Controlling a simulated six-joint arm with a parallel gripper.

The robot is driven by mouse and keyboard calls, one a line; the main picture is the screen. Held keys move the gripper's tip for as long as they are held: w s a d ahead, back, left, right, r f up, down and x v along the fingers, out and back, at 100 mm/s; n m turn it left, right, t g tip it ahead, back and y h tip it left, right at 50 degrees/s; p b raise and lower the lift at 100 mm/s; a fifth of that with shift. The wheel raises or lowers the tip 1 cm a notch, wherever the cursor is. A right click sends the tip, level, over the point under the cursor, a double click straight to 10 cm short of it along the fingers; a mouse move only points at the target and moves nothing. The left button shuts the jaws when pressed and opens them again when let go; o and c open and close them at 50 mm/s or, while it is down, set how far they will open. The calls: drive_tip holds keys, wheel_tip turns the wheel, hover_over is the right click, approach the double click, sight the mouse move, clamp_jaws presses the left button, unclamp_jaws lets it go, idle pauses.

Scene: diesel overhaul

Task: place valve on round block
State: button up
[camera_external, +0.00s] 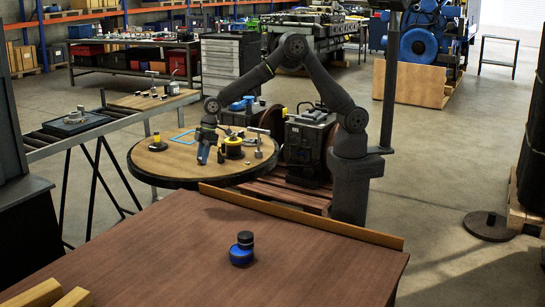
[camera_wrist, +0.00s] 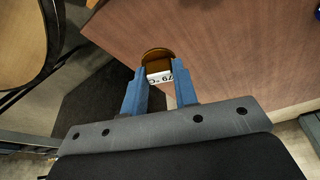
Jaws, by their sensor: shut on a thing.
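My gripper (camera_wrist: 160,75) shows in the wrist view with its two blue fingers shut on a small brass-brown round part, the valve (camera_wrist: 157,54), which has a white printed label facing the camera. In the external view my gripper (camera_external: 204,154) points down near the round table; the valve cannot be made out there. A low blue round block (camera_external: 240,256) with a dark cylinder on top stands on the brown table, apart from my gripper. Its blue edge shows at the top right of the wrist view (camera_wrist: 316,14).
The brown table (camera_external: 170,245) has much clear room and a raised wooden strip (camera_external: 300,217) along its far edge. The round table (camera_external: 165,172) holds a yellow-black round part (camera_external: 234,149) and small metal parts (camera_external: 258,150). Wooden bars (camera_external: 50,296) lie at the front left.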

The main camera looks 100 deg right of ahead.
drive_tip(key=s+a+n, duration=0.2)
drive_tip(key=a, duration=1.2)
drive_tip(key=n+y, duration=0.1)
drive_tip(key=n, duration=0.1)
hover_over(244, 235)
drive_tip(key=d, duration=0.1)
drive_tip(key=shift+g, duration=0.4)
drive_tip(key=f, duration=0.5)
drive_tip(key=shift+s, duration=0.4)
drive_tip(key=shift+a+f, duration=0.2)
drive_tip(key=shift+f, duration=1.95)
drive_tip(key=shift+f, duration=0.1)
drive_tip(key=o, duration=1)
